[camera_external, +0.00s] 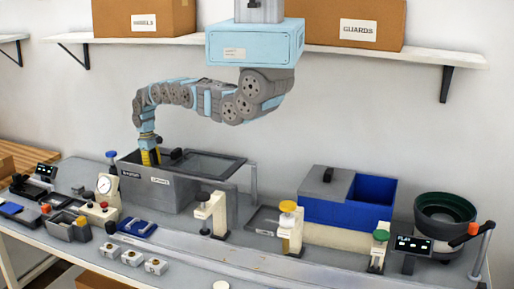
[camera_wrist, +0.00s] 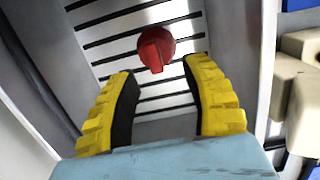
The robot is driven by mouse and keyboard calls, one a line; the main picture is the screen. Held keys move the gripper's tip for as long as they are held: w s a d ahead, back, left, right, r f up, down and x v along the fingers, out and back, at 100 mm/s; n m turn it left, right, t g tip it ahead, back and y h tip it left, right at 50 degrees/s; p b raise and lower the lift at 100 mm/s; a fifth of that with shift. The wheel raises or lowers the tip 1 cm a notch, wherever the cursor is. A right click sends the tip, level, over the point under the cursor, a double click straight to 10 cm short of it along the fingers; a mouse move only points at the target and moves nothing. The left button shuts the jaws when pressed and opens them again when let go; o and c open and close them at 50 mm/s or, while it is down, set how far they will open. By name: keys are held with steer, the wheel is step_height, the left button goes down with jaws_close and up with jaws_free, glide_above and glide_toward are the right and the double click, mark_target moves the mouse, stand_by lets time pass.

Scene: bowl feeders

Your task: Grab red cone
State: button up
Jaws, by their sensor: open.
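The red cone (camera_wrist: 155,48) shows in the wrist view, on a light slatted floor with dark slots, inside a grey walled box. It lies a little beyond my fingertips, between their lines. My gripper (camera_wrist: 161,82) is open, with a yellow ribbed finger on each side and nothing between them. In the external view my gripper (camera_external: 150,158) points down at the left part of the grey box (camera_external: 173,196). The cone is hidden behind the box's front wall there. I cannot tell the exact gap between fingertips and cone.
The box walls (camera_wrist: 237,60) stand close on both sides of my fingers. A gauge (camera_external: 104,185) stands left, a cream clamp stand (camera_external: 212,213) in front. A blue bin (camera_external: 347,213) and bowl feeder (camera_external: 444,212) stand right.

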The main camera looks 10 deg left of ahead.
steer(key=shift+d+f, duration=0.2)
steer(key=shift+f, duration=0.6)
steer(key=shift+w+d+f, duration=0.1)
steer(key=shift+w+f, duration=0.05)
steer(key=shift+f, duration=0.25)
steer(key=shift+w+d+f, duration=0.1)
steer(key=shift+w+f, duration=0.05)
steer(key=shift+f, duration=0.25)
steer(key=shift+s+d+f+b, duration=0.1)
steer(key=shift+f+b, duration=0.35)
steer(key=shift+f, duration=0.55)
jaws_close()
